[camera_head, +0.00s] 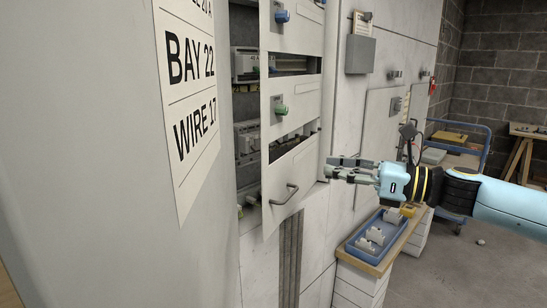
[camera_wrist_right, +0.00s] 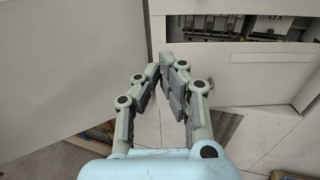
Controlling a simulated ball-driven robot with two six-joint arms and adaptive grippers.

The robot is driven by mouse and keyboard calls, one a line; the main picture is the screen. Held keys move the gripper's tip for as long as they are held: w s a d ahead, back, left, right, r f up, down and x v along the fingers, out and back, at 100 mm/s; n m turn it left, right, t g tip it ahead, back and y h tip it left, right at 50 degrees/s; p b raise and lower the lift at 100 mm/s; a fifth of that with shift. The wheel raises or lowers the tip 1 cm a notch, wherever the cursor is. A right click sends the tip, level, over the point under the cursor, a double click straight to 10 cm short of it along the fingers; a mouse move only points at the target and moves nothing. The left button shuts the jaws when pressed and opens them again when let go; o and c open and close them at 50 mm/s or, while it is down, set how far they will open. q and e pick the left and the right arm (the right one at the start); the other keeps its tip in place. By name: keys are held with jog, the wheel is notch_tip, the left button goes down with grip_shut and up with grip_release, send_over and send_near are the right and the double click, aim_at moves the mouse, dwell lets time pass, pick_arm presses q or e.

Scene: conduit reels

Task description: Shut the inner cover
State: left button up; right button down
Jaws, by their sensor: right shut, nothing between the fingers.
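The inner cover (camera_head: 292,165) is a pale, tall panel with window cut-outs, a blue and a green knob, and a bow handle (camera_head: 284,195) low down. It stands ajar in front of the cabinet, with breakers (camera_head: 247,140) showing past its left edge. My right gripper (camera_head: 329,168) is shut and empty, its fingertips by the cover's right edge; I cannot tell whether they touch it. In the right wrist view the fingers (camera_wrist_right: 165,70) point at the gap beside a pale panel with a slot, behind which breakers show. My left gripper is not in view.
A large grey door (camera_head: 205,225) with a "BAY 22 / WIRE 17" sheet (camera_head: 192,85) fills the left. A blue tray (camera_head: 370,250) of parts sits on a low wooden-topped cabinet below my right gripper. A blue trolley (camera_head: 487,150) stands behind; open floor lies at lower right.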

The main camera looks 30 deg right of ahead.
aim_at(266, 158)
jog(key=p+x, duration=0.3)
jog(key=x, duration=0.9)
jog(key=shift+r+p, duration=0.1)
jog(key=shift+p, duration=0.3)
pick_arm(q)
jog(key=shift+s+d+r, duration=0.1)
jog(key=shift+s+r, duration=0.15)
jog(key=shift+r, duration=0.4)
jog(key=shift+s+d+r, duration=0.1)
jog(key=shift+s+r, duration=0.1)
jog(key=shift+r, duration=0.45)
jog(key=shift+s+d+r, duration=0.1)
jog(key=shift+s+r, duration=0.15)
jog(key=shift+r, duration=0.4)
pick_arm(e)
jog(key=shift+w+a, duration=0.25)
jog(key=shift+w, duration=0.1)
